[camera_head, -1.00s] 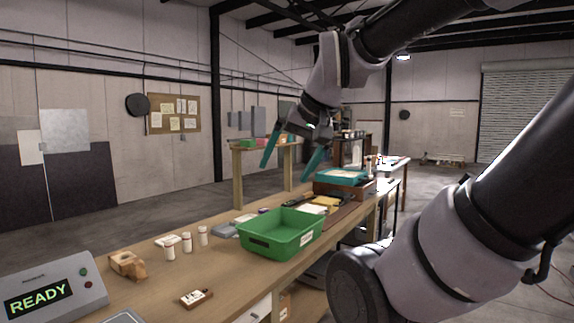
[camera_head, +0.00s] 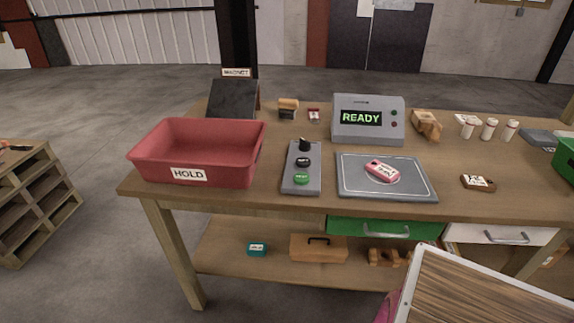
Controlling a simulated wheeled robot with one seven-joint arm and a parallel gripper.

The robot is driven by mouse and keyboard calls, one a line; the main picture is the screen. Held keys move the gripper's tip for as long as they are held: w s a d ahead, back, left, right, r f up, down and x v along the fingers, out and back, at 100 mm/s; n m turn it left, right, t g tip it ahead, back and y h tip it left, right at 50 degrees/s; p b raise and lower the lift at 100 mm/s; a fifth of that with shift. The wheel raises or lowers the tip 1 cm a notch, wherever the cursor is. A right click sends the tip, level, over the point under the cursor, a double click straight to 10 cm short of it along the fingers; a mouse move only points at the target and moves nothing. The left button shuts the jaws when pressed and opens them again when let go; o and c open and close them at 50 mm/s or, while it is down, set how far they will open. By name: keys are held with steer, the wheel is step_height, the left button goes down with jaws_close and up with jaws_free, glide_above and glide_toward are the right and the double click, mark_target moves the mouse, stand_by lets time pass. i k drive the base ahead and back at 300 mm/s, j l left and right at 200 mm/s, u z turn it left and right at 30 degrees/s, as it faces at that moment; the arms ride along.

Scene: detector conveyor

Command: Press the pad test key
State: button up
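A slim grey control box (camera_head: 302,181) lies on the workbench between the red bin and the pad. It carries a black knob (camera_head: 304,145) at the back, a black key (camera_head: 303,161) in the middle and a green key (camera_head: 301,178) at the front. Both keys have lettering too small to read surely. To its right is a flat grey pad (camera_head: 365,190) with a pink and white labelled item (camera_head: 382,171) lying on it. Behind the pad, a grey display unit (camera_head: 393,135) reads "READY". My gripper is not in view.
A red bin (camera_head: 194,174) marked HOLD stands at the bench's left end, before a dark panel (camera_head: 233,100) labelled "MAGNET". White bottles (camera_head: 489,129) and a small wooden block (camera_head: 478,183) are at right. A wood-grained board (camera_head: 480,288) fills the lower right foreground.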

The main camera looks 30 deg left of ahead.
mark_target(300, 178)
steer(key=k+j+u, duration=0.1)
steer(key=u, duration=1.25)
